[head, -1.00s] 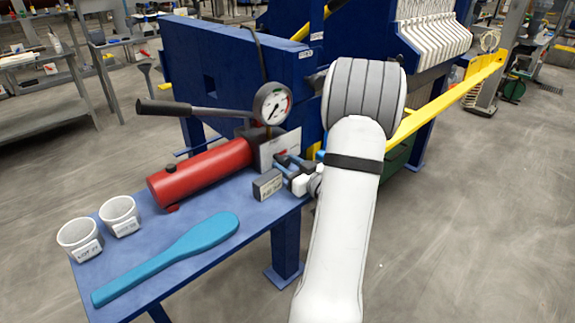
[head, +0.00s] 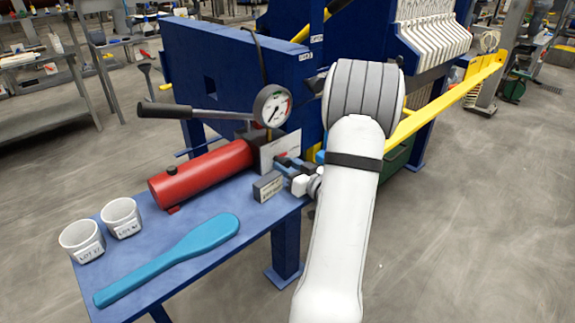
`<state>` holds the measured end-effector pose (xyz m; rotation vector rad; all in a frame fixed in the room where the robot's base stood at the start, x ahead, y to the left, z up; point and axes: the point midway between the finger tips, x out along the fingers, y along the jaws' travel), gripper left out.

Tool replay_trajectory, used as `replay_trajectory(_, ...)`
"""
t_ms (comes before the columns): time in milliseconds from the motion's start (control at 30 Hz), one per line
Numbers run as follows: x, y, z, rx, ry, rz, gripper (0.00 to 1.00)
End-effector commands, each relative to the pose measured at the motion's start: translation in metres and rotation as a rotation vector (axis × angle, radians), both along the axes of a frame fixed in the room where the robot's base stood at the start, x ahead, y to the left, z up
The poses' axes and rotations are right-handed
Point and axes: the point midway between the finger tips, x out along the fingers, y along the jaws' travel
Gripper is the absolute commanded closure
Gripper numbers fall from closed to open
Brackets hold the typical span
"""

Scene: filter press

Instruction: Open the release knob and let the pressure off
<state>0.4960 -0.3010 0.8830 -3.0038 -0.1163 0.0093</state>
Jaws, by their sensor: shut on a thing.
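My gripper (head: 283,164) reaches in from the right at the front of the hand pump, beside the white plate (head: 278,148). The pump has a red cylinder (head: 208,172) and a dark lever (head: 195,112) pointing left. The round pressure gauge (head: 272,106) stands above the plate. Its needle is visible, but its figures are too small to read.
A small dark labelled block (head: 268,187) stands close below my gripper. A blue paddle (head: 175,258) and two white cups (head: 121,217) (head: 81,240) lie farther left on the blue table (head: 150,290). The blue press frame (head: 240,72) rises behind.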

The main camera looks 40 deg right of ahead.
Motion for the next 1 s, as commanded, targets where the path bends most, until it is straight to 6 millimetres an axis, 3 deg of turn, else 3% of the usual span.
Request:
replay_trajectory(167,0.0,0.0,0.0,0.0,0.0,0.0,0.89)
replay_trajectory(200,0.0,0.0,0.0,0.0,0.0,0.0,0.64)
replay_trajectory(300,0.0,0.0,0.0,0.0,0.0,0.0,0.58)
replay_trajectory(567,-0.003,-0.001,0.0,-0.001,-0.001,-0.002,0.58)
replay_trajectory(1000,-0.068,-0.006,0.0,-0.002,-0.001,-0.003,0.58)
